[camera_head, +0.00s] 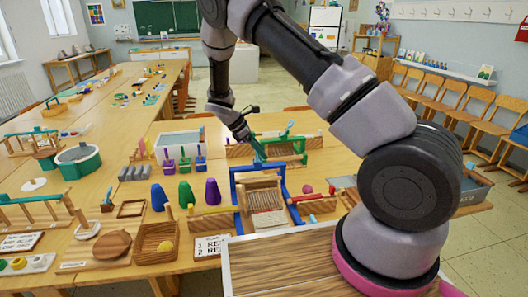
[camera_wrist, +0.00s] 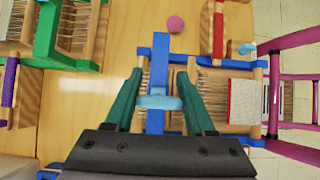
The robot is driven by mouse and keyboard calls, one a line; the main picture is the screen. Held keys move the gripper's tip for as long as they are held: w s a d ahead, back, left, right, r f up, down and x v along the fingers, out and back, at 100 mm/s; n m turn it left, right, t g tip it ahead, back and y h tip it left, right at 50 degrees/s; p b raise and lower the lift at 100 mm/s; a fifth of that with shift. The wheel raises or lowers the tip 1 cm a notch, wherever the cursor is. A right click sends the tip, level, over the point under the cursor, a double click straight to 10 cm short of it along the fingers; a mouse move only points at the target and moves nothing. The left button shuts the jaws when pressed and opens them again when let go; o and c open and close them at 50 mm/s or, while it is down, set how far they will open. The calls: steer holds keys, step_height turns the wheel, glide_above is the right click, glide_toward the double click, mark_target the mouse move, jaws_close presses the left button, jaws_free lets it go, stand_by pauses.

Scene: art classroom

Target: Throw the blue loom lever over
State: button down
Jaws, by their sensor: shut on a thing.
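The blue loom (camera_head: 236,190) stands on the near table, with a blue frame, pale warp threads and a white cloth. In the wrist view its blue frame (camera_wrist: 237,64) and cloth (camera_wrist: 243,101) lie right of my fingers. My gripper (camera_head: 262,158) reaches down behind the loom's top bar. In the wrist view the two green fingers of my gripper (camera_wrist: 160,75) close from both sides on a light-blue lever piece (camera_wrist: 158,102). A darker blue bar (camera_wrist: 158,60) runs beneath and ahead of it. The lever's pivot is hidden.
A green loom (camera_wrist: 50,45) stands close at the left in the wrist view. A red bar (camera_wrist: 218,30) and a pink ball (camera_wrist: 175,24) are ahead. Purple and green cones (camera_head: 212,192) stand left of the blue loom. A pink chair (camera_wrist: 295,40) borders the table.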

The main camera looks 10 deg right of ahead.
steer(key=a+h, duration=0.2)
steer(key=h, duration=0.1)
steer(key=shift+w+h, duration=0.1)
steer(key=shift+h, duration=0.2)
steer(key=shift+a, duration=0.4)
steer(key=shift+c, duration=1.2)
jaws_free()
steer(key=v, duration=1)
steer(key=shift+a+r, duration=0.25)
steer(key=shift+r, duration=0.05)
